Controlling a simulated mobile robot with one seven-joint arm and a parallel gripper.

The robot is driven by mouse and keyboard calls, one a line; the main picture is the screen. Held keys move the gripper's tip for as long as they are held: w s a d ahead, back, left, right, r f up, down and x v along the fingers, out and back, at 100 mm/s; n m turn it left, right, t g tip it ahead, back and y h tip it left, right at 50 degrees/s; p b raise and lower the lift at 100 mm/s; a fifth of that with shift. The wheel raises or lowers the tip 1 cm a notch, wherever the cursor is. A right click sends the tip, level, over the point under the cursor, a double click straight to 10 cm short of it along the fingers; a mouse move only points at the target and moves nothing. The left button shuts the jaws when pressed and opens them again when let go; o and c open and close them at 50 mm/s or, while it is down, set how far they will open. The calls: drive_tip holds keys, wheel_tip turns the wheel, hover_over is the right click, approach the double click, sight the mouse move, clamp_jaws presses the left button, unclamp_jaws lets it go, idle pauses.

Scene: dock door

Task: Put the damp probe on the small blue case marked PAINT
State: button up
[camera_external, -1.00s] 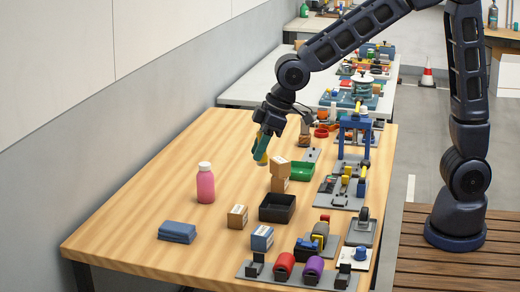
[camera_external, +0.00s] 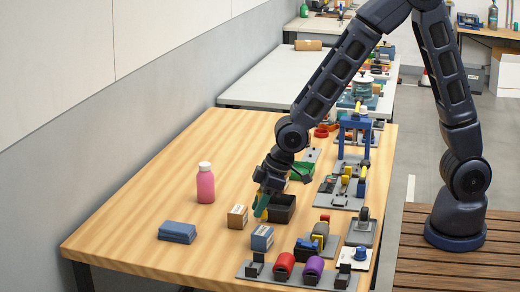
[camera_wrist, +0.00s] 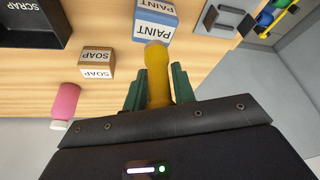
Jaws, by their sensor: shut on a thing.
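The damp probe (camera_wrist: 157,75) is a yellow rod with a rounded end, held between the green fingers of my gripper (camera_wrist: 158,88). In the external view my gripper (camera_external: 262,205) points down above the table, with little of the probe distinguishable. The small blue case marked PAINT (camera_external: 262,239) stands on the table, nearer the camera than my gripper. In the wrist view the case (camera_wrist: 155,20) shows its white PAINT labels just beyond the probe's end. The external view shows a gap between gripper and case.
A tan SOAP box (camera_external: 237,217) stands left of the case. A black SCRAP bin (camera_external: 282,212) is close behind my gripper. A pink bottle (camera_external: 205,187) and folded blue cloth (camera_external: 177,233) are at left. Racked red and purple rolls (camera_external: 284,266) stand at the front.

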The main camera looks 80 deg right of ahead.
drive_tip(key=shift+f, duration=1.5)
drive_tip(key=shift+f, duration=0.1)
drive_tip(key=o, duration=1)
drive_tip(key=s+d+r+m, duration=0.1)
drive_tip(key=s+d+r, duration=0.35)
drive_tip(key=r, duration=0.25)
drive_tip(key=s+d+r+h, duration=0.1)
drive_tip(key=s+d+r, duration=0.2)
drive_tip(key=s+r, duration=0.35)
drive_tip(key=s+d+r+m, duration=0.1)
drive_tip(key=s+d+r, duration=0.3)
drive_tip(key=r, duration=0.5)
drive_tip(key=s+d+r+m, duration=0.1)
drive_tip(key=s+d, duration=0.3)
drive_tip(key=s, duration=0.4)
drive_tip(key=s+d+r+m, duration=0.1)
drive_tip(key=s+d+r, duration=0.2)
drive_tip(key=s, duration=0.4)
drive_tip(key=shift+s+d+r+m+h, duration=0.3)
drive_tip(key=shift+s+d+r+h, duration=0.05)
drive_tip(key=shift+s+r+h, duration=0.1)
